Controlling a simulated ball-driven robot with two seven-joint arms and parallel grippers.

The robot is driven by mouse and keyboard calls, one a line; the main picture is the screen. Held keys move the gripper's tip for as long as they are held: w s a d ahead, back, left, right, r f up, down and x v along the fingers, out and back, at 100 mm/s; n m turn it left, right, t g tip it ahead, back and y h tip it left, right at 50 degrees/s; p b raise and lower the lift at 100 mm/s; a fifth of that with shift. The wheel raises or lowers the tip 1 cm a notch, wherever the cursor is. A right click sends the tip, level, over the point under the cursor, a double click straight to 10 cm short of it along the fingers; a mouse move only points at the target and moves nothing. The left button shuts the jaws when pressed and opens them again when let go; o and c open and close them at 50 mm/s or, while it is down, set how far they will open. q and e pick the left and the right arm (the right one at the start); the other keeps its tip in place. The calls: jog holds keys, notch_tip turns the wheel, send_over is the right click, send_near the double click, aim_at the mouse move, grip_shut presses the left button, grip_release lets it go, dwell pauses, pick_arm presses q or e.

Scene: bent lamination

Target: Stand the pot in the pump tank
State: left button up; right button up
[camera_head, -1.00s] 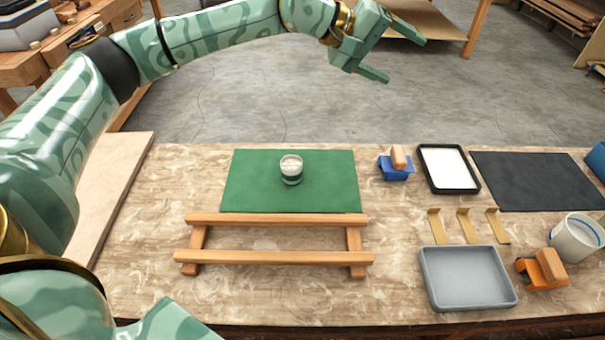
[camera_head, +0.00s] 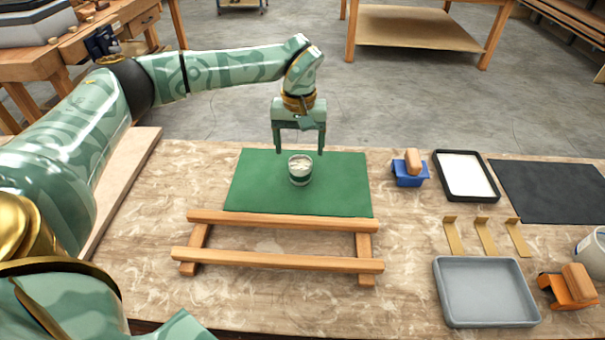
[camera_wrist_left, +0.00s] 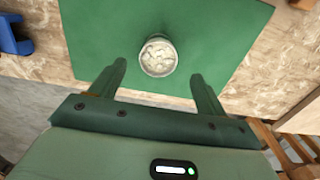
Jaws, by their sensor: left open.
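A small round pot (camera_head: 300,170) with a pale rim, a dark green band and lumpy pale contents stands upright on the green mat (camera_head: 345,185). In the left wrist view the pot (camera_wrist_left: 158,57) shows just beyond the fingertips, between their lines. My left gripper (camera_head: 299,150) is open and empty, pointing down above and just behind the pot, apart from it. In the wrist view its fingers (camera_wrist_left: 158,72) are spread wider than the pot. A white, blue-marked container (camera_head: 592,255) is cut off at the right edge; I cannot tell whether it is the pump tank. My right gripper is not seen.
A wooden frame (camera_head: 275,260) lies in front of the mat. To the right are a blue tool with a wooden block (camera_head: 410,172), a black-rimmed white tray (camera_head: 465,175), brass strips (camera_head: 485,238), a grey tray (camera_head: 487,290), an orange tool (camera_head: 568,290) and a dark mat (camera_head: 555,190).

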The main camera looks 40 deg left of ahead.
aim_at(300, 162)
pick_arm(q)
notch_tip(300, 162, down, 6)
jog(key=b, duration=0.2)
jog(key=shift+w+d+f+b, duration=0.1)
jog(key=shift+f+b, duration=0.1)
jog(key=shift+b, duration=0.15)
jog(key=shift+r, duration=0.1)
jog(key=shift+c, duration=0.3)
jog(key=c, duration=1.1)
jog(key=shift+r, duration=0.15)
